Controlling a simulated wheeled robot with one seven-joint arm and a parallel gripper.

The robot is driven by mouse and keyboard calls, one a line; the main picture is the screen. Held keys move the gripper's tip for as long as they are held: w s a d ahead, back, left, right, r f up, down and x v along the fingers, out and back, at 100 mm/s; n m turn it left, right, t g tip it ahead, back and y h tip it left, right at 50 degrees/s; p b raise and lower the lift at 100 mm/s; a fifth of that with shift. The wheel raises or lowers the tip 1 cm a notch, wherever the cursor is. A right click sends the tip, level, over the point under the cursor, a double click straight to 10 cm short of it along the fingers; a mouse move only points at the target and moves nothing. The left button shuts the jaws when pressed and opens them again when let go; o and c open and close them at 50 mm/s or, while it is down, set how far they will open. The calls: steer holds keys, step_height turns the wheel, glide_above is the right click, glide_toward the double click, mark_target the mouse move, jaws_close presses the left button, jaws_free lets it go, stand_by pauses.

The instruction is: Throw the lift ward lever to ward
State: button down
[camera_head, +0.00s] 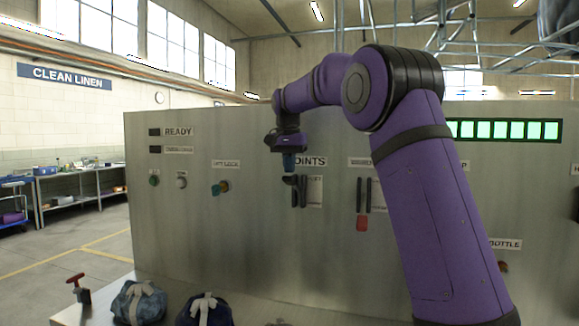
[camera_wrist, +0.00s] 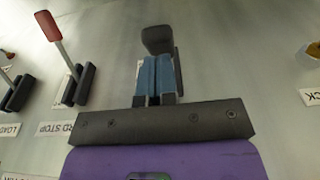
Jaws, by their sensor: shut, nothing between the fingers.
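The lever under the partly hidden label ending "OINTS" (camera_head: 310,161) stands in a dark slotted mount (camera_head: 299,192) on the steel panel. A small plate beside it carries lettering too small to read surely. Its dark handle (camera_wrist: 158,40) shows in the wrist view just beyond my fingertips. My gripper (camera_head: 289,170) is in front of the panel at this lever, with its blue fingers (camera_wrist: 154,76) shut and empty. The fingertips look close to the handle or touching it; I cannot tell which. My fingers hide part of the lever and its mount.
A red-handled lever (camera_head: 361,223) hangs down right of it; it also shows in the wrist view (camera_wrist: 48,25). A yellow-and-green knob (camera_head: 219,188) is to the left. Panel space between controls is bare.

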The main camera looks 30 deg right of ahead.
steer(key=shift+s+a+f+t+h, duration=0.4)
steer(key=shift+s+f, duration=0.05)
steer(key=shift+f, duration=0.15)
step_height(320, 180, down, 12)
steer(key=s+a+t+h, duration=0.1)
steer(key=t+h, duration=0.3)
steer(key=shift+s+a+t+h, duration=0.3)
stand_by(0.4)
